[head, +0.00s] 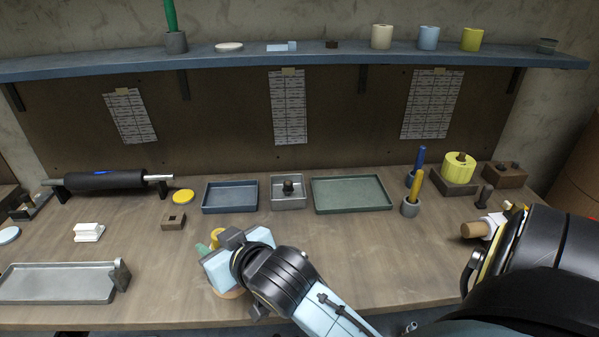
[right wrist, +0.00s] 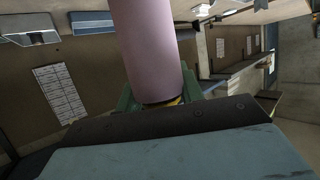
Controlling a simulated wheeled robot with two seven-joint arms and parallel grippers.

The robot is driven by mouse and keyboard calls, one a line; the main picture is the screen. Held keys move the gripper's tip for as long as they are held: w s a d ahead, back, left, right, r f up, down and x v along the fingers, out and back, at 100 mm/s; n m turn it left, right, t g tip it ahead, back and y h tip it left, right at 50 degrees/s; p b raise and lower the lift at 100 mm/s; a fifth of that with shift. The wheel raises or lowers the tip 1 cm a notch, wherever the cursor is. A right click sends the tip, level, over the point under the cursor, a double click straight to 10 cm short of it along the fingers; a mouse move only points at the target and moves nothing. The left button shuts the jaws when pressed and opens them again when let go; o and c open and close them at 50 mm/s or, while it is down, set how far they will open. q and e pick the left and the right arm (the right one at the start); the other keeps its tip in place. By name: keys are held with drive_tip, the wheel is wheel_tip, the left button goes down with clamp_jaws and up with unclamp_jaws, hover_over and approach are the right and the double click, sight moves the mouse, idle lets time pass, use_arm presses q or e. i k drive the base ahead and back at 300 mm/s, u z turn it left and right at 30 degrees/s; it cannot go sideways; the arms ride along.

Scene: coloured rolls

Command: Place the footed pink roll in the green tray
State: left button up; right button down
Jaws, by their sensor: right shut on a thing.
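The pink roll (right wrist: 152,50) shows large in the right wrist view. It stands out from between the green fingers of my right gripper (right wrist: 158,102), which is shut on it. In the head view my right gripper (head: 212,245) is over the front middle of the table, left of and nearer than the green tray. There its body hides most or all of the roll, and the foot cannot be made out. The green tray (head: 352,195) lies flat and empty at the back middle of the table. My left gripper is not in view.
A blue tray (head: 230,197) and a small metal tray with a dark knob (head: 288,188) stand left of the green tray. A grey cup (head: 410,207) with a yellow stick stands to its right. The table in front of the green tray is clear.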

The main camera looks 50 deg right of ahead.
sight(349, 193)
drive_tip(key=u, duration=0.25)
drive_tip(key=k, duration=1)
drive_tip(key=z, duration=1.6)
drive_tip(key=i, duration=1.5)
